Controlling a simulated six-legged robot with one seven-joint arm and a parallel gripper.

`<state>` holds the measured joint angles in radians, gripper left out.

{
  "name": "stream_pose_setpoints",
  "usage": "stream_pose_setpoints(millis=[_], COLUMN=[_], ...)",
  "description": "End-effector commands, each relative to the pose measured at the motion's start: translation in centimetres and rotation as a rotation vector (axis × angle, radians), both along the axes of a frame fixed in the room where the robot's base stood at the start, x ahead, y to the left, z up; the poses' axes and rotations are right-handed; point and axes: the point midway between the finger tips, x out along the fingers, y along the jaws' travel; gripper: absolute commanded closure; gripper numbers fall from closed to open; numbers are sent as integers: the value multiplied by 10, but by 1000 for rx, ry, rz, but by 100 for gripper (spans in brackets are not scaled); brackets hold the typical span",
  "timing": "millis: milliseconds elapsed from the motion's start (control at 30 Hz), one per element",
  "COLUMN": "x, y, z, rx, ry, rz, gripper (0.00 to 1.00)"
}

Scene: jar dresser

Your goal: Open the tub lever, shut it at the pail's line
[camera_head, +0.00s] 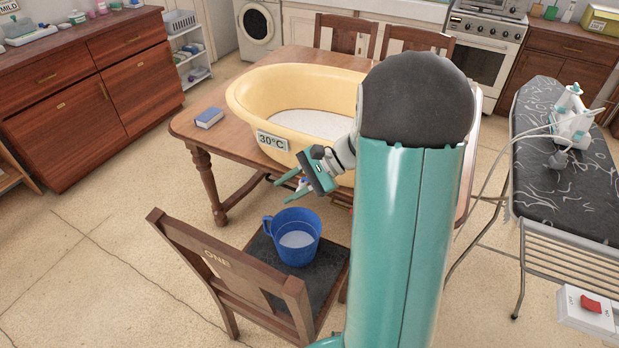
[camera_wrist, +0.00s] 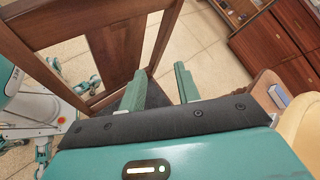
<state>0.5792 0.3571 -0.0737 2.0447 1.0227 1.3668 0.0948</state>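The yellow tub (camera_head: 245,95) stands on the wooden table with a "30°C" label on its side and pale liquid inside. The blue pail (camera_head: 292,250) stands upright on the chair seat below, with a pale surface inside; I cannot make out a line on it. My gripper (camera_head: 291,188) is beside the tub's near wall, above the pail. Its two green fingers are apart, and they also show spread in the wrist view (camera_wrist: 163,88). The wrist view shows neither lever nor pail.
The wooden chair (camera_head: 222,262), marked "ONE", holds the pail. A blue book (camera_head: 209,117) lies on the table (camera_head: 190,125). An ironing board (camera_head: 580,200) with trailing cords is at right. A red switch (camera_head: 591,304) is at lower right. The floor at left is clear.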

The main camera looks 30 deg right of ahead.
Motion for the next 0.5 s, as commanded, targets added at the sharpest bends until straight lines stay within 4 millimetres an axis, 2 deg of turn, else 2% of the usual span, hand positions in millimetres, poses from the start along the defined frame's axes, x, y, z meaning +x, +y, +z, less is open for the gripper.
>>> stream_pose_setpoints(millis=[33, 233, 367, 500], x=[7, 25, 26, 18], y=[-19, -86, -134, -183], z=[-14, -59, -94, -134], rx=[63, 297, 441, 576], ry=[18, 38, 32, 8], rz=[-65, -299, -457, -620], gripper=[67, 67, 67, 67])
